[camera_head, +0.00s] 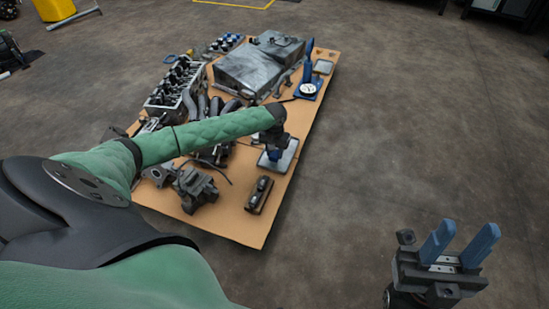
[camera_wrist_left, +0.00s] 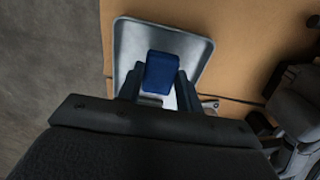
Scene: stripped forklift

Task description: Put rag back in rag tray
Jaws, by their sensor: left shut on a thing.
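The blue rag (camera_wrist_left: 160,72) is between the fingers of my left gripper (camera_wrist_left: 158,88), which is shut on it. A shallow light-grey metal tray (camera_wrist_left: 128,42) lies under the rag in the left wrist view. I cannot tell whether the rag touches the tray floor. In the head view my left gripper (camera_head: 276,146) reaches down over the tray (camera_head: 290,157) near the right edge of the board, and the rag (camera_head: 275,155) shows small and partly hidden below it. My right gripper (camera_head: 460,246) is open and empty, away from the board at the lower right.
The tan board (camera_head: 235,222) holds engine parts on its left and a large grey metal case (camera_head: 259,64) at the back. A blue upright tool (camera_head: 308,78) and another small tray (camera_head: 323,67) stand at the far right. A dark block (camera_head: 259,195) lies nearby. The floor at right is clear.

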